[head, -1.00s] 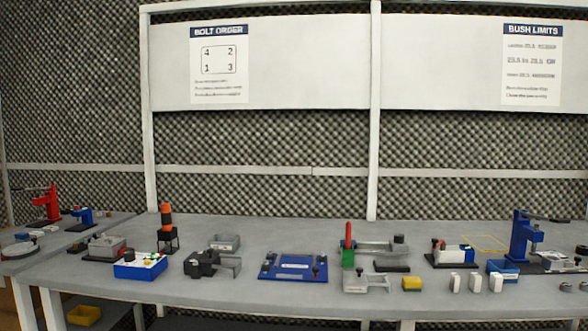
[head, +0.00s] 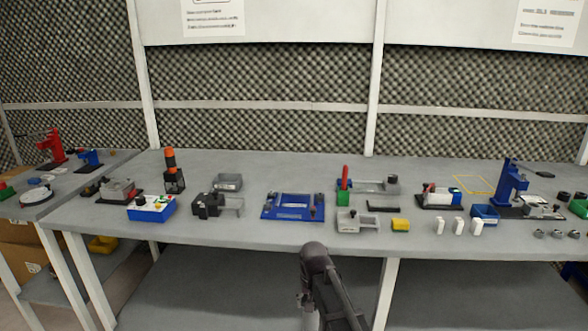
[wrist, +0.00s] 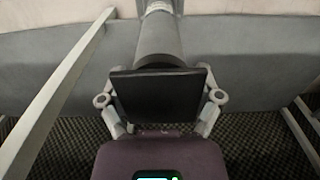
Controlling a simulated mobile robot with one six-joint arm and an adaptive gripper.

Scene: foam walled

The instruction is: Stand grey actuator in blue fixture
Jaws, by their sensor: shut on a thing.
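My gripper (wrist: 160,100) is shut on the grey actuator (wrist: 164,45) in the wrist view. The actuator is a grey cylinder with a light narrow end at the top of the picture and a black square end plate between my fingers. The blue fixture (head: 292,214) is a flat blue plate on the bench in the head view, with small dark-topped posts at its sides and a pale label. Part of my arm (head: 325,287) shows in front of the bench. I cannot make out the actuator in the head view.
The blue fixture stands on a long grey bench (head: 260,237). Bare bench lies before the fixture.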

